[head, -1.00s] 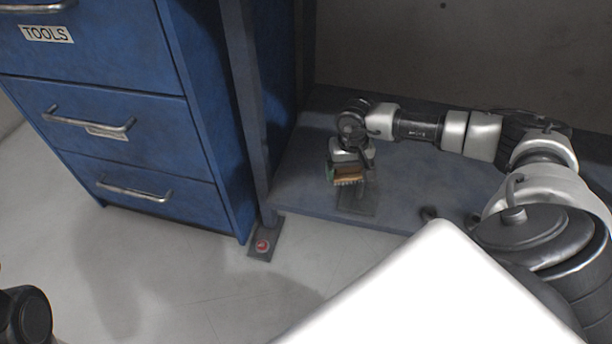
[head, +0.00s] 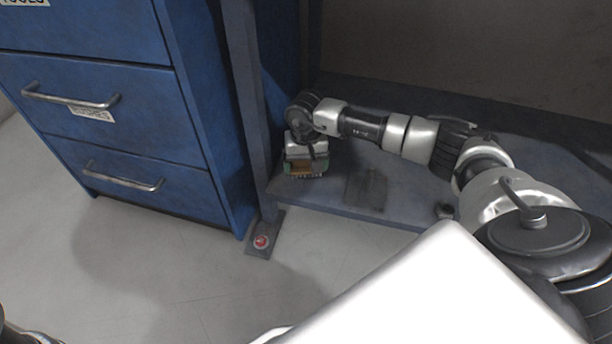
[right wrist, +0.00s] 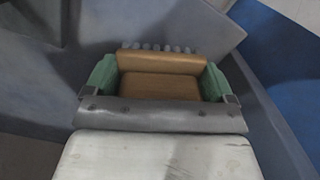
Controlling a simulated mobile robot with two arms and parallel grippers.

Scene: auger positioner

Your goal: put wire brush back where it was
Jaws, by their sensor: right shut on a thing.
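The wire brush (head: 304,173) has a brown wooden block and a row of grey bristles; it also shows in the right wrist view (right wrist: 160,86). My right gripper (head: 305,165) is shut on it, with a green finger on each side of the block in the right wrist view (right wrist: 158,84). The brush is at the left end of the low grey shelf (head: 405,198), near the dark post. I cannot tell whether it touches the shelf. My left gripper is not in view; only a bit of dark arm shows at the lower left corner.
A blue drawer cabinet (head: 120,135) with shut drawers stands left of the post (head: 250,110). The post's foot has a red round spot (head: 261,241). A dark rectangular patch (head: 366,189) lies on the shelf, right of the brush. A small dark round thing (head: 445,210) is farther right.

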